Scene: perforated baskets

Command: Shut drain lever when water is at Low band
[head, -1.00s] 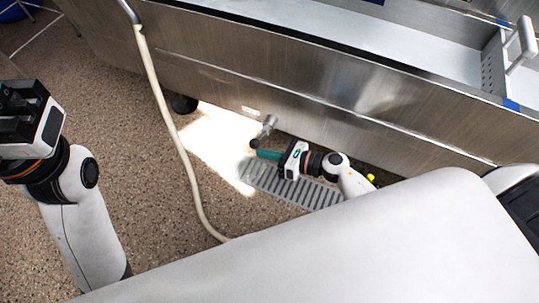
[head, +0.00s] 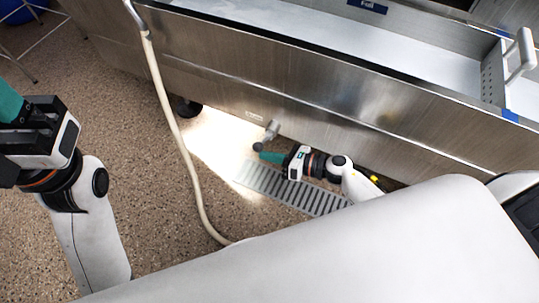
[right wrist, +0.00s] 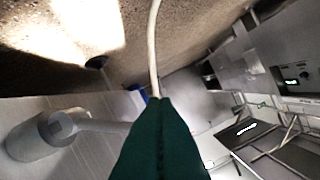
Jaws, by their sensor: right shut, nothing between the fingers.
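The drain valve (head: 272,126) is a grey stub low on the front of the steel basin (head: 330,105), with a short lever ending in a dark knob (head: 258,147). My right gripper (head: 270,157) has its teal fingers shut and empty, just below and right of the knob; touching or apart I cannot tell. In the right wrist view the valve (right wrist: 32,141) is at left, its lever (right wrist: 95,123) running toward the shut fingers (right wrist: 155,125). A blue "Full" label (head: 367,6) shows inside the basin. I cannot make out the water level. My left gripper (head: 12,103) is partly cut off.
A pale hose (head: 170,115) hangs over the basin and runs down to the floor. A floor grate (head: 260,180) lies under my right gripper. A dark caster (head: 187,107) stands under the basin. A perforated basket (head: 500,75) with a handle is at right.

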